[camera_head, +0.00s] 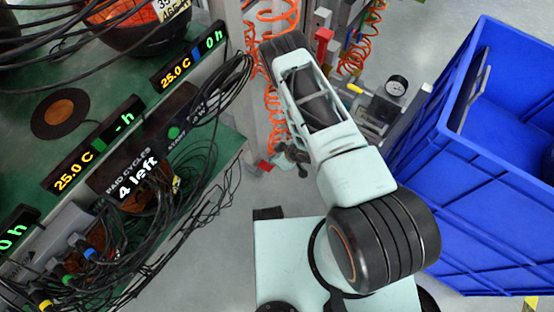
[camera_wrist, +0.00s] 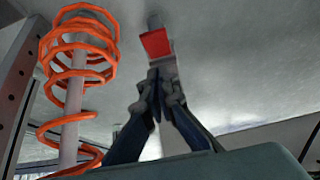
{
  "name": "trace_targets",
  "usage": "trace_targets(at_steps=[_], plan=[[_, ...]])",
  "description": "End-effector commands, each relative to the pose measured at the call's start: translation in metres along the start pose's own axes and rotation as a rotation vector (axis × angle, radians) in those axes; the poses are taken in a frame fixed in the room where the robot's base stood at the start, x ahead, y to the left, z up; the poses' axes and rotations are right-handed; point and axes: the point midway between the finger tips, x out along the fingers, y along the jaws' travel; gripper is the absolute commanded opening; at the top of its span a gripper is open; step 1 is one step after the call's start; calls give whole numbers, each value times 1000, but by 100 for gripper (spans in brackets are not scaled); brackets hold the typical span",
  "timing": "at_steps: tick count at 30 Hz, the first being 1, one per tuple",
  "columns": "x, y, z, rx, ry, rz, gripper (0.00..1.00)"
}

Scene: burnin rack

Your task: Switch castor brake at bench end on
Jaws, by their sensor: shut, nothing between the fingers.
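A small red tab (camera_head: 263,165), which looks like the castor brake lever, sits low by the bench end, beside a grey upright post. In the wrist view a red tab with grey metal parts (camera_wrist: 155,43) shows straight beyond my fingertips. My gripper (camera_head: 293,158) reaches down from my arm just right of the red tab. In the wrist view my gripper (camera_wrist: 158,80) has its fingers together with nothing between them. The fingertips overlap the base of the tab in that view; I cannot tell whether they touch it. The castor wheel is not clearly visible.
The green bench (camera_head: 88,80) with displays and tangled black cables is at left. Orange coiled hoses (camera_head: 275,100) hang by the post; one coil (camera_wrist: 80,60) is left of my fingers. A large blue bin (camera_head: 490,170) stands at right. Grey floor is open below the bench edge.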

Motion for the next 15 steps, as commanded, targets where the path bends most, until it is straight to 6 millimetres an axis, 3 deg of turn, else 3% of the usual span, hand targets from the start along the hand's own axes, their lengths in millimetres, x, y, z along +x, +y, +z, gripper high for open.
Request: trace_targets(at_steps=[1,3,8,15], plan=[[15,-1,2,-4,0,-2,0],[27,-1,4,-2,-1,-1,0],[41,0,22,-1,-2,-1,0],[47,0,28,0,0,1,0]])
